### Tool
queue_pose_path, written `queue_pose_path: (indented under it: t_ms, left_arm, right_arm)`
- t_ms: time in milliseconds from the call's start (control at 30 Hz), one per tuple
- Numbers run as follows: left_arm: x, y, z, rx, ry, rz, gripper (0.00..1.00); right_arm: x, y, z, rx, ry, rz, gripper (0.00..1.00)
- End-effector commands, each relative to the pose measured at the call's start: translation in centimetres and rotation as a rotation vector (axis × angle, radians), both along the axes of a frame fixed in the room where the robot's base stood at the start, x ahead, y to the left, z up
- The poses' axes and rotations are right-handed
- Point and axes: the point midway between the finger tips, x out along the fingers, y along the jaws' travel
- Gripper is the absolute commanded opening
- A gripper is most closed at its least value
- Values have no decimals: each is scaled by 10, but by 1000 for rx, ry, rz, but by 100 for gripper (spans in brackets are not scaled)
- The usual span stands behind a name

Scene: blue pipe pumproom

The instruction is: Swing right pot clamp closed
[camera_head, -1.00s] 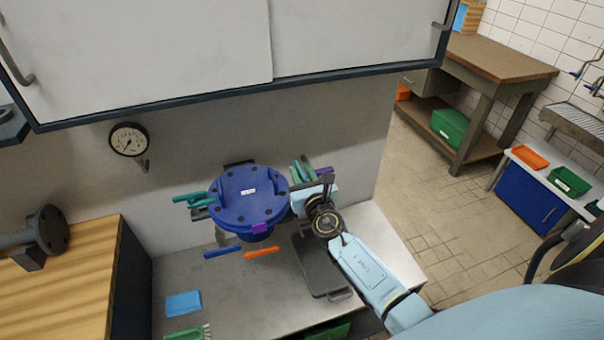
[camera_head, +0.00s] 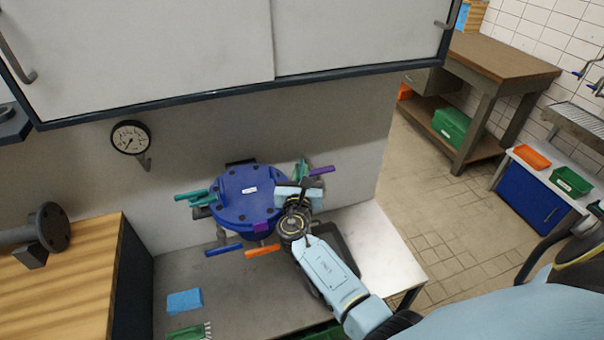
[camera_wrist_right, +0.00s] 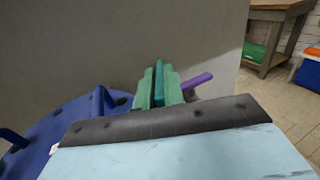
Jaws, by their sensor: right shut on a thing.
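The blue pot (camera_head: 235,209) stands on the steel bench under the wall cabinet, its lid on top. The right pot clamp's teal handle (camera_wrist_right: 159,82) stands upright between the green fingers of my right gripper (camera_wrist_right: 158,90), which is shut on it. In the head view, my right gripper (camera_head: 302,172) is at the pot's right rim, and my wrist hides the clamp's base. Whether the clamp touches the lid cannot be told. Another teal-handled clamp (camera_head: 191,196) sticks out at the pot's left. My left gripper is out of view.
A purple handle (camera_head: 322,171) lies just right of my gripper. Blue (camera_head: 223,249) and orange (camera_head: 262,250) handles stick out at the pot's front. A dark tray (camera_head: 337,245) lies under my forearm. A blue cloth or sponge (camera_head: 184,301) and a green brush (camera_head: 187,332) lie front left.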

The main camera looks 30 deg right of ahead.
Motion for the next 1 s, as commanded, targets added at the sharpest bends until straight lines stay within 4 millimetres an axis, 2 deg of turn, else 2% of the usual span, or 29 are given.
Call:
queue_pose_path:
  t_ms: [267,300,467,800,1000]
  left_arm:
    - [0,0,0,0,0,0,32]
    - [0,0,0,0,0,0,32]
    - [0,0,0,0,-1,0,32]
    - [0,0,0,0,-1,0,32]
    - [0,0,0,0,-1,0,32]
  right_arm:
    - [0,0,0,1,2,-4,0]
    - [0,0,0,1,2,-4,11]
    - [0,0,0,1,1,-4,32]
    - [-3,2,-1,1,2,-3,32]
    - [-27,20,-2,2,3,-3,32]
